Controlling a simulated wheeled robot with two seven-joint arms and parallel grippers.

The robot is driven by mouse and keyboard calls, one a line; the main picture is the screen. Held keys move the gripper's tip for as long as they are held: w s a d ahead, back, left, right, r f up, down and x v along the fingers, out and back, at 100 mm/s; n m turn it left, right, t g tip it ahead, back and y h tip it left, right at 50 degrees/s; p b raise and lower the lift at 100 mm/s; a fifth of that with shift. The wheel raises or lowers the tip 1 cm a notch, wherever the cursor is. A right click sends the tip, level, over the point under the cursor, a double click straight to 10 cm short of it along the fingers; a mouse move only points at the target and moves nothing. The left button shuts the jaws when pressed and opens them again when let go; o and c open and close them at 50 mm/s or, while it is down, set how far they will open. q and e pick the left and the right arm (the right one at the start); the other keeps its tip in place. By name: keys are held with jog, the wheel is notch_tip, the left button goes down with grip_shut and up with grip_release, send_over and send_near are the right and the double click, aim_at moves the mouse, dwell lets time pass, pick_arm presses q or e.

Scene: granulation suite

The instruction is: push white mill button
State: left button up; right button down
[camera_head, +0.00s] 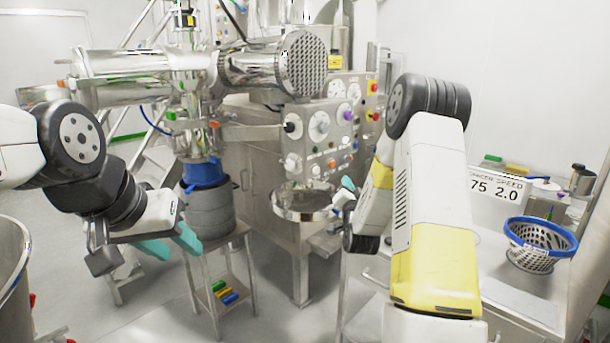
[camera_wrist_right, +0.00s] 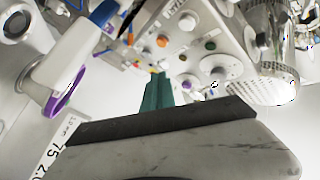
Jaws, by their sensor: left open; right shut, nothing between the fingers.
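The steel control panel (camera_head: 305,146) stands in the middle of the head view, with several white round dials and knobs and some coloured buttons. White knobs show at its left (camera_head: 293,165) and upper middle (camera_head: 319,125); I cannot tell which is the mill button. My right gripper (camera_head: 347,186) is shut and empty, in front of and below the panel at its right side. In the right wrist view its teal fingers (camera_wrist_right: 157,92) point toward the panel (camera_wrist_right: 180,55), apart from a white knob (camera_wrist_right: 190,82). My left gripper (camera_head: 172,244) is open and empty at left.
A steel bowl (camera_head: 302,208) sits below the panel. A grey drum with a blue collar (camera_head: 208,210) stands on a small table at left. At right, a bench holds a blue-rimmed basket (camera_head: 540,250) and a "75 2.0" sign (camera_head: 497,195). Open floor lies at centre left.

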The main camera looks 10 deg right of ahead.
aim_at(316, 171)
jog(key=shift+w, duration=0.15)
jog(key=w+a, duration=0.5)
jog(key=w, duration=0.1)
jog(key=shift+w+a, duration=0.2)
jog(key=shift+w, duration=0.2)
dwell(2.1)
jog(key=shift+w+a, duration=0.25)
jog(key=shift+w, duration=0.05)
